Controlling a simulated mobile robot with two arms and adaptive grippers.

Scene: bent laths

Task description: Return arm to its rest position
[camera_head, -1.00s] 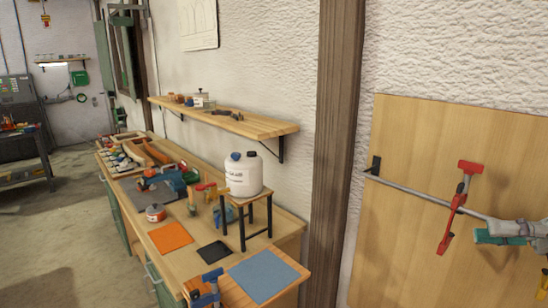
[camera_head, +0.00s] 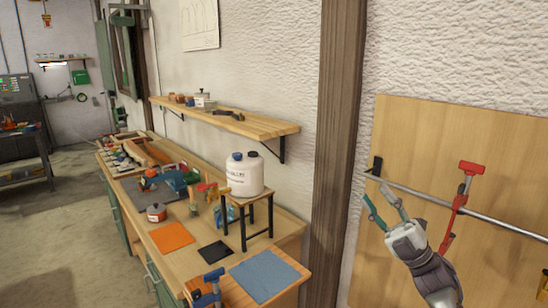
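My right gripper (camera_head: 376,192) is in front of the wooden wall board (camera_head: 425,130) at the right, pointing up and to the left. Its two slim fingers, with teal on them, stand apart with nothing between them. The gripper body and wrist are below the metal rail, left of a red clamp (camera_head: 456,210) that hangs on that rail. My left gripper is not in view.
The metal rail (camera_head: 500,228) crosses the board. A dark wooden post (camera_head: 338,130) stands left of it. A workbench holds a small stool (camera_head: 257,203) with a white canister (camera_head: 244,176), an orange mat (camera_head: 171,238) and tools. A wooden shelf (camera_head: 265,127) is above.

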